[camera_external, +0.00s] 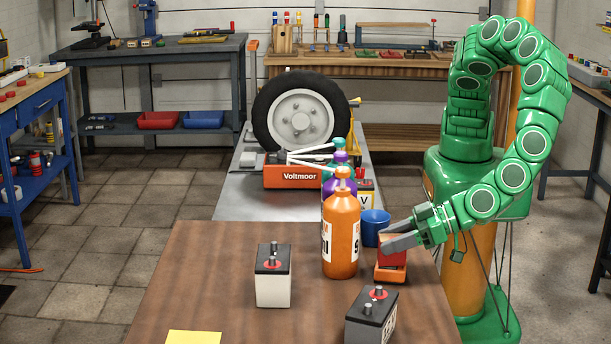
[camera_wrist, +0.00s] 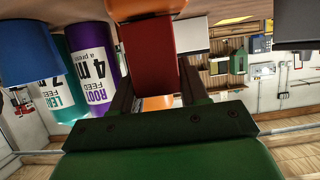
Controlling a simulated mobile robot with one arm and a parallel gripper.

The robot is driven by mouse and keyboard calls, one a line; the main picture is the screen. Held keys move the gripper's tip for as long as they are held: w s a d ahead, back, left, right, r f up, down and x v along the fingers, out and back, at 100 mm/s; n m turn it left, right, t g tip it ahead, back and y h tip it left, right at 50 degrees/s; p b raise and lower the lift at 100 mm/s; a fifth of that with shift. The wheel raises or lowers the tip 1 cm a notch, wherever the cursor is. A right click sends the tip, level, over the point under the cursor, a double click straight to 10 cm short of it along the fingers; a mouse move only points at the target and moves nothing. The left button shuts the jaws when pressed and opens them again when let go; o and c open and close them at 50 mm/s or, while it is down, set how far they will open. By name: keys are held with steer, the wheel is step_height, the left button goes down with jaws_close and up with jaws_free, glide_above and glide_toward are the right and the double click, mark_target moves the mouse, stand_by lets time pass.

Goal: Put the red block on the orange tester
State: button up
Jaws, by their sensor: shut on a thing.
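My gripper (camera_external: 398,242) reaches in from the right over the brown table and is shut on the red block (camera_wrist: 150,62). In the external view the red block (camera_external: 392,255) is partly hidden behind my grey fingers. Directly below it on the table is a small orange thing (camera_external: 390,274), which looks like the orange tester. Its orange edge also shows at the top of the wrist view (camera_wrist: 145,8). The block looks upright and very close above the tester or touching it; I cannot tell which.
An orange bottle (camera_external: 341,240) stands just left of the block, with a blue cup (camera_external: 376,226) behind. Two batteries, one white (camera_external: 272,283) and one grey (camera_external: 368,325), and a yellow note (camera_external: 193,337) are nearer the front. An orange-red Voltmoor box (camera_external: 291,177) stands farther back.

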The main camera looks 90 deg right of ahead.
steer(key=shift+f, duration=0.2)
steer(key=o, duration=1.1)
steer(key=shift+s+r, duration=0.1)
steer(key=shift+r, duration=0.1)
steer(key=shift+v, duration=1.85)
